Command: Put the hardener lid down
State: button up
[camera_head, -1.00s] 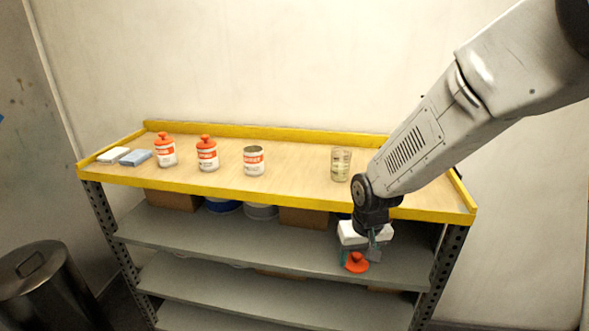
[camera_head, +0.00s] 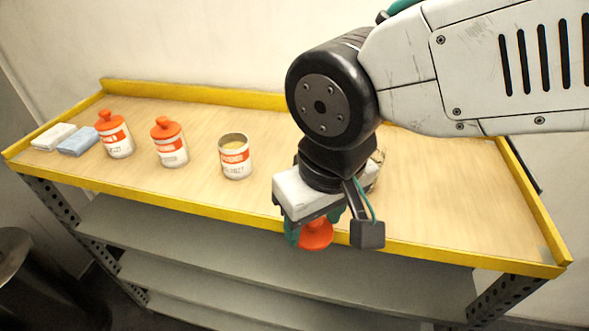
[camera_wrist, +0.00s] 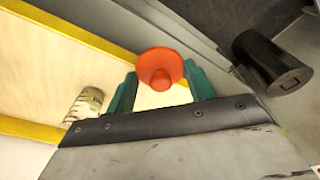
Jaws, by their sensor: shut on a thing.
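The orange hardener lid (camera_head: 316,234) is held in my gripper (camera_head: 312,230), in front of the bench's yellow front edge. In the wrist view the lid (camera_wrist: 160,67) sits between the two green fingers of my gripper (camera_wrist: 161,85), with its knob facing the camera. An open can (camera_head: 235,157) with an orange and white label stands on the bench, left of my gripper. The clear measuring cup (camera_wrist: 86,105) shows at the left in the wrist view. In the head view my wrist mostly hides it.
The wooden bench top (camera_head: 430,190) has a yellow rim and is clear at the right. Two cans with orange lids (camera_head: 169,142) (camera_head: 114,134), a blue block (camera_head: 78,141) and a white block (camera_head: 53,136) stand at the left. A dark bin (camera_wrist: 270,62) is on the floor.

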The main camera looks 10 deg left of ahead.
jog(key=w+a, duration=0.1)
jog(key=w, duration=0.3)
jog(key=w+a+f, duration=0.1)
jog(key=w+a, duration=0.1)
jog(key=w, duration=0.3)
jog(key=w+a, duration=0.1)
jog(key=w, duration=0.4)
jog(key=shift+a+f, duration=0.25)
jog(key=shift+f, duration=1.75)
jog(key=shift+f, duration=0.1)
jog(key=o, duration=0.9)
jog(key=r, duration=0.4)
jog(key=s+r, duration=0.1)
jog(key=r, duration=0.3)
jog(key=d+r, duration=0.1)
jog(key=r, duration=0.3)
jog(key=shift+s, duration=0.2)
jog(key=shift+d+r, duration=0.1)
